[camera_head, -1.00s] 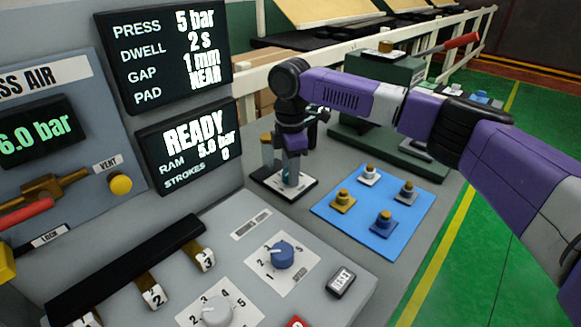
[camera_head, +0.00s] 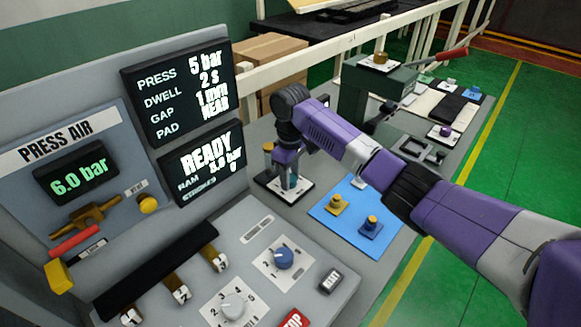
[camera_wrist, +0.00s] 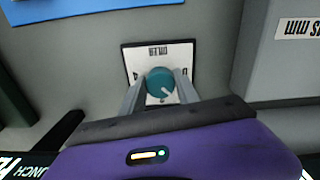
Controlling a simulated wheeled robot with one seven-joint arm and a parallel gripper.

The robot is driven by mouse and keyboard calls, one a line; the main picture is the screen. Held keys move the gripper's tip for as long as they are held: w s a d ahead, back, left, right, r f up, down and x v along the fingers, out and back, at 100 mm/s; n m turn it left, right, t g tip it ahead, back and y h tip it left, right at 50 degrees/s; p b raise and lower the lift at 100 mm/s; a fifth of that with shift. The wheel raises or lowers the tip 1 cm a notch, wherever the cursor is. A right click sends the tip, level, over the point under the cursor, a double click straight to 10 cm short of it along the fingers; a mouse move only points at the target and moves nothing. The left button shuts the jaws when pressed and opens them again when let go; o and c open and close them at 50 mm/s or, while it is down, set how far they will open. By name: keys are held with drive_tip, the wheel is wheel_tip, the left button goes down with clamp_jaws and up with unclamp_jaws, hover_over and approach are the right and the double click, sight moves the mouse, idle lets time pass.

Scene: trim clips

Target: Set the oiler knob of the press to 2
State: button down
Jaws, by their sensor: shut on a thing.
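The oiler knob is a round teal knob with a white pointer line, on a white plate lettered OILER (camera_wrist: 157,52). In the wrist view the knob (camera_wrist: 159,80) sits between the two fingers of my gripper (camera_wrist: 161,84), which is shut on it. The pointer line runs toward the lower right of that view. The fingers cover part of the plate, and I cannot read its numbers. In the head view my gripper (camera_head: 287,168) points down over the oiler plate (camera_head: 300,192), and the knob is mostly hidden there.
A blue knob (camera_head: 283,257) and a grey knob (camera_head: 232,307) are on the front panel. The green press (camera_head: 360,95) stands behind. Display screens (camera_head: 180,75) rise to the left.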

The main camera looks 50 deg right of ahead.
drive_tip(key=m+p, duration=0.4)
drive_tip(key=shift+a+r, duration=0.15)
drive_tip(key=shift+r, duration=0.05)
drive_tip(key=shift+f+m+p, duration=0.15)
drive_tip(key=shift+m+p, duration=1.2)
drive_tip(key=shift+m, duration=0.65)
drive_tip(key=c, duration=0.9)
unclamp_jaws()
drive_tip(key=shift+r+b, duration=0.6)
drive_tip(key=shift+r, duration=3.3)
